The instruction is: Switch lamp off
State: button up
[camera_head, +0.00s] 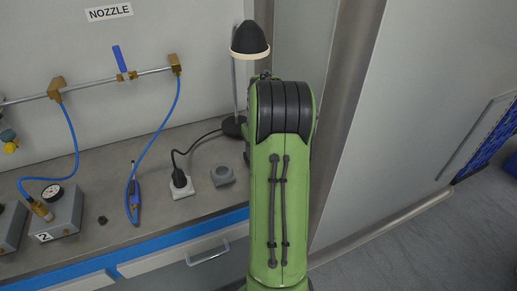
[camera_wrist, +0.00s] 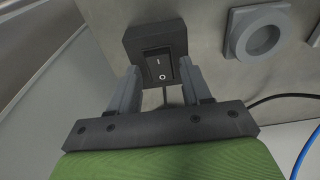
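The lamp (camera_head: 249,40) stands at the back of the bench, with a black dome shade, a pale rim and a thin stem. My green arm hides part of its base; I cannot tell whether it is lit. In the wrist view, a black switch box (camera_wrist: 141,42) carries a black rocker switch (camera_wrist: 159,68) marked I and O. My gripper (camera_wrist: 160,75) is open and empty, its two grey fingers apart with the rocker showing between their tips. I cannot tell whether the fingertips touch the box. The gripper is hidden behind my arm in the head view.
A black plug sits in a pale socket (camera_head: 181,190) on the bench. Beside it is a grey round-holed fitting (camera_head: 222,175), also in the wrist view (camera_wrist: 258,38). Blue hoses (camera_head: 160,128), a gauge box (camera_head: 62,212) and a blue nozzle tool (camera_head: 133,198) lie left. A wall panel stands right.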

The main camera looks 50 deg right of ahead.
jog(key=r+p, duration=0.1)
jog(key=r, duration=0.4)
jog(key=s+r+p, duration=0.1)
jog(key=r+p, duration=0.1)
jog(key=r, duration=0.3)
jog(key=a+r+p, duration=0.1)
jog(key=r, duration=0.4)
jog(key=shift+s+r+p, duration=0.35)
jog(key=shift+s+p, duration=0.05)
jog(key=a+r+n+t+p, duration=0.1)
jog(key=a+r+n, duration=0.15)
jog(key=a, duration=0.85)
jog(key=a+r+n+t, duration=0.1)
jog(key=a+r, duration=0.3)
jog(key=a, duration=0.7)
jog(key=s+a+f+n, duration=0.1)
jog(key=s+a, duration=0.2)
jog(key=a, duration=0.1)
jog(key=s+a+t+p, duration=0.1)
jog(key=s+a, duration=0.3)
jog(key=s+a+f+n+t, duration=0.1)
jog(key=s+a, duration=0.3)
jog(key=shift+f+n+y, duration=0.35)
jog(key=shift+y, duration=0.05)
